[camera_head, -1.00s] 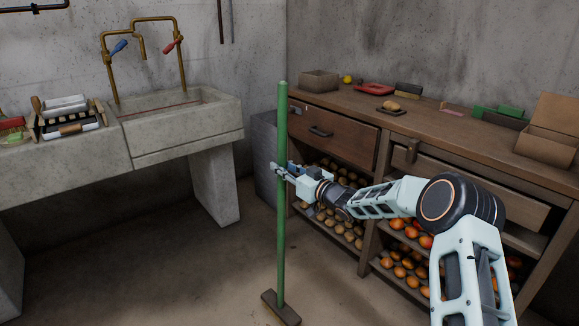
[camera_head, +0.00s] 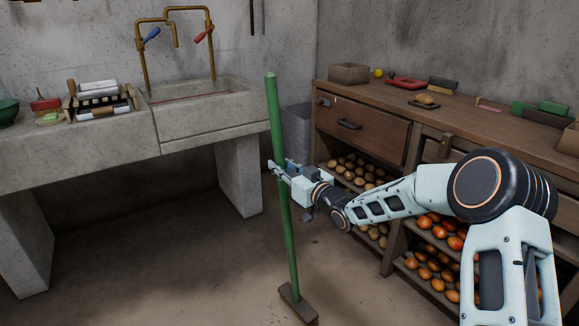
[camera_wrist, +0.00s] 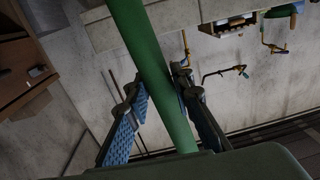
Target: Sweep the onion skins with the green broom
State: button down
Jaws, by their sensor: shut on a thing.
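The green broom (camera_head: 277,120) stands nearly upright in front of me, its top tilted slightly left in the head view. Its brown broom head (camera_head: 297,303) is at floor level near the bottom edge. My gripper (camera_head: 279,172) is shut on the middle of the green handle. In the wrist view the handle (camera_wrist: 150,60) runs between the two blue-padded fingers of my gripper (camera_wrist: 160,100). I cannot make out onion skins for certain on the floor (camera_head: 170,250).
A stone sink (camera_head: 215,125) with brass taps stands at the back left. A wooden workbench (camera_head: 460,125) with shelves of onions (camera_head: 425,270) and potatoes (camera_head: 360,170) stands on the right. The floor left of the broom is clear.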

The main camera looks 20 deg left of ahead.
jog(key=s+a+b, duration=0.1)
jog(key=s+a, duration=1.1)
jog(key=s, duration=0.4)
jog(key=shift+a+r, duration=0.15)
jog(key=shift+a, duration=0.05)
jog(key=shift+w+d, duration=0.1)
dwell(0.3)
jog(key=w+d+p, duration=0.3)
jog(key=w+d, duration=0.8)
jog(key=w, duration=0.4)
jog(key=w+d+p, duration=0.2)
jog(key=w+d, duration=1)
jog(key=w, duration=0.3)
jog(key=shift+p, duration=0.4)
dwell(0.4)
jog(key=shift+w, duration=0.1)
